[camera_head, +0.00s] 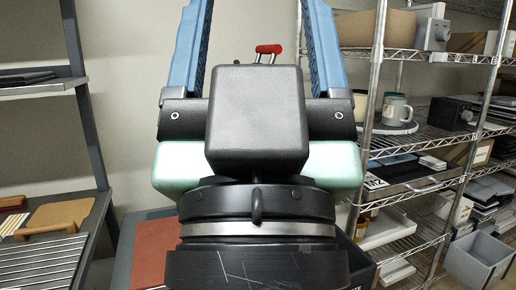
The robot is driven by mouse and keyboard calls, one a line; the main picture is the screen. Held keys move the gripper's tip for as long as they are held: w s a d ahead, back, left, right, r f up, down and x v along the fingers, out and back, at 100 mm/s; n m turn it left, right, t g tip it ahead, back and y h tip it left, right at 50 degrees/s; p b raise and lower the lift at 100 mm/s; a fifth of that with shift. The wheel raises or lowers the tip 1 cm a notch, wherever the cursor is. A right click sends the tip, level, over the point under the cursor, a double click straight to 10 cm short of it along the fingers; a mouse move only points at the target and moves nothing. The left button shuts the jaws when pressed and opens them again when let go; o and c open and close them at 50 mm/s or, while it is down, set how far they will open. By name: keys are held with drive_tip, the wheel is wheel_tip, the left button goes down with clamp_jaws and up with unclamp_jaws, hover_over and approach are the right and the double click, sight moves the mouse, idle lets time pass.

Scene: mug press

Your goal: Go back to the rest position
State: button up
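My gripper (256,22) fills the middle of the view, pointing up and away. Its two blue fingers stand wide apart, and their tips run out of the top edge. Nothing shows held between the visible parts of the fingers. A red handle (268,49) on thin metal rods shows behind the gripper's black body; what it belongs to is hidden. A pale mug (397,110) stands on a dark round plate on the right rack, well apart from my gripper.
A wire rack (424,139) with several shelves of boxes and trays stands on the right. A grey shelf unit (42,88) with boards and a ribbed tray is on the left. A reddish-brown panel (152,255) lies low behind my wrist. Plain wall shows between.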

wheel_tip(320, 180, up, 23)
drive_tip(key=p, duration=2)
drive_tip(key=shift+f, duration=0.1)
